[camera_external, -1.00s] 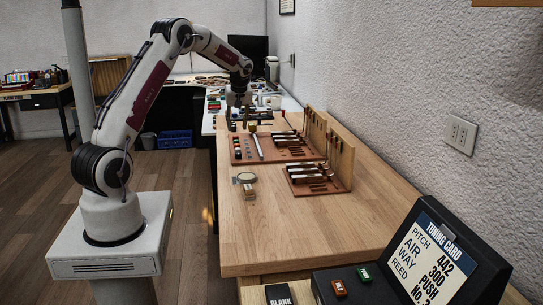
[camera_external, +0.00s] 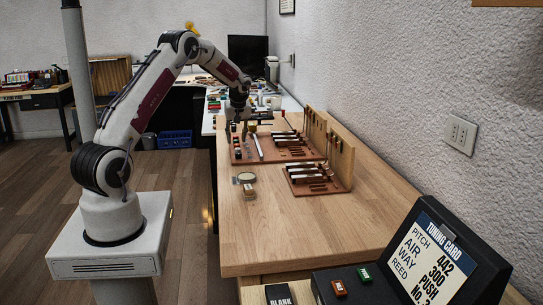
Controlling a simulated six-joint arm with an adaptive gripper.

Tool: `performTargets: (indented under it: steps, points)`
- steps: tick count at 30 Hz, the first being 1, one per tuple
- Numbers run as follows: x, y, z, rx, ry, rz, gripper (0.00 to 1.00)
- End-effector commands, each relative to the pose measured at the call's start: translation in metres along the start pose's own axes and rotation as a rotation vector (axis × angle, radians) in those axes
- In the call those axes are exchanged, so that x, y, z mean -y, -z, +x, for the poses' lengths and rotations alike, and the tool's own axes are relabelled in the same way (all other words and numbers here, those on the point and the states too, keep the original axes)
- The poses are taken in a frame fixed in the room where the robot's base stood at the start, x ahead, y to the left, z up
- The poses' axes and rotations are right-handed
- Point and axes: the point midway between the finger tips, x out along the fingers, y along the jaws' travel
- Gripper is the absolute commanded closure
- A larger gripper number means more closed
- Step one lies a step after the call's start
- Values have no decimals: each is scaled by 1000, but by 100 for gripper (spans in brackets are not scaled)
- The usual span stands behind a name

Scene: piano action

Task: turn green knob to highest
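My gripper (camera_external: 238,132) hangs over the far left part of a reddish-brown board (camera_external: 268,157) on the wooden bench. Its two dark fingers look apart, with nothing visible held between them. Small coloured pieces (camera_external: 237,149) stand in a column at the board's left side, just below the fingers. I cannot make out which of them, if any, is a green knob. A small green block (camera_external: 364,275) and a red block (camera_external: 339,289) sit on the black case at the front right. Whether the fingers touch anything is too small to tell.
A second board (camera_external: 314,187) with key-like parts lies nearer, beside a wooden upright panel (camera_external: 343,163). A tuning card (camera_external: 432,258) stands front right. A round disc (camera_external: 245,177) and small wooden block (camera_external: 249,191) lie on the bench (camera_external: 285,232). Its front middle is clear.

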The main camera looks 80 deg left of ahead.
Motion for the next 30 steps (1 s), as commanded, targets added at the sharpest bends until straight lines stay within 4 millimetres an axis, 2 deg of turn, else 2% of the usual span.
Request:
performTargets:
  steps: [4,14,18,30]
  points:
    - [0,0,7,0,-1,0,66]
    - [0,0,9,-1,-1,0,66]
    - [0,0,9,-1,-1,0,100]
    - [0,0,9,0,-6,13,100]
